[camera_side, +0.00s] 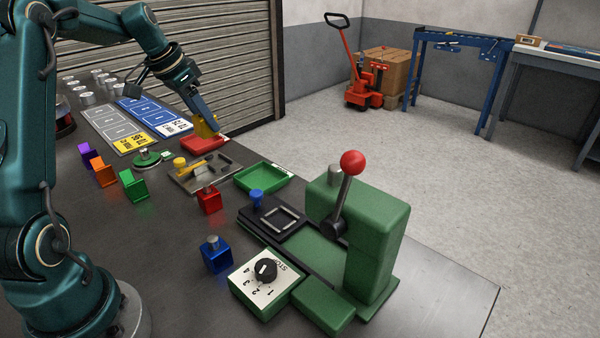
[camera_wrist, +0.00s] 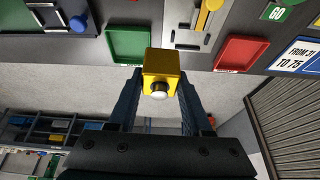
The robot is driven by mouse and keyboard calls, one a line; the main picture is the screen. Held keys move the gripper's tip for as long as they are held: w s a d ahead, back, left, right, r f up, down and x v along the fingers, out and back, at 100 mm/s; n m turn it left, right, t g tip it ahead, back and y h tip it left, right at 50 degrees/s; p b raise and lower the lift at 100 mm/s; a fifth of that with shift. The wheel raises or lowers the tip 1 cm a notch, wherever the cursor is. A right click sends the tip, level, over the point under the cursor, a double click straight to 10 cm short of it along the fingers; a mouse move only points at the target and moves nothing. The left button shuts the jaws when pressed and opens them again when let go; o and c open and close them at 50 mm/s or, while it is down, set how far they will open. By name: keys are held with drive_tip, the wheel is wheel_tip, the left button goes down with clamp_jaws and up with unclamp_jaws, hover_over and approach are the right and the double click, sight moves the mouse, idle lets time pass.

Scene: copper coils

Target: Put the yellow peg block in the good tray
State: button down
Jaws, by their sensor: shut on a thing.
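My gripper (camera_side: 205,122) is shut on the yellow peg block (camera_side: 207,129), whose round peg faces the camera in the wrist view (camera_wrist: 161,66). In the side view the block appears just behind or above the red tray (camera_side: 203,145); its exact height is hard to tell. The green tray (camera_side: 262,178), which looks like the good tray though its label is too small to read, is empty. In the wrist view the green tray (camera_wrist: 128,44) lies to the left of the block and the red tray (camera_wrist: 241,52) to the right.
A grey fixture plate with a yellow handle (camera_side: 192,168) lies beside the trays. A green lever press (camera_side: 365,235) stands at the right, by a dial box (camera_side: 264,274). Red (camera_side: 209,199), blue (camera_side: 215,253), green (camera_side: 132,186) and orange (camera_side: 104,172) blocks stand on the table.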

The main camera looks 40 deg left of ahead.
drive_tip(key=shift+a+f, duration=0.3)
drive_tip(key=shift+f, duration=0.1)
drive_tip(key=w+d+f, duration=0.3)
drive_tip(key=w, duration=0.1)
drive_tip(key=w+d+f, duration=0.4)
drive_tip(key=shift+w+d+f, duration=0.1)
drive_tip(key=shift+d+f, duration=0.05)
drive_tip(key=shift+d, duration=0.15)
drive_tip(key=shift+f, duration=1.85)
drive_tip(key=shift+f, duration=0.35)
drive_tip(key=shift+f, duration=0.25)
drive_tip(key=shift+c, duration=1.6)
unclamp_jaws()
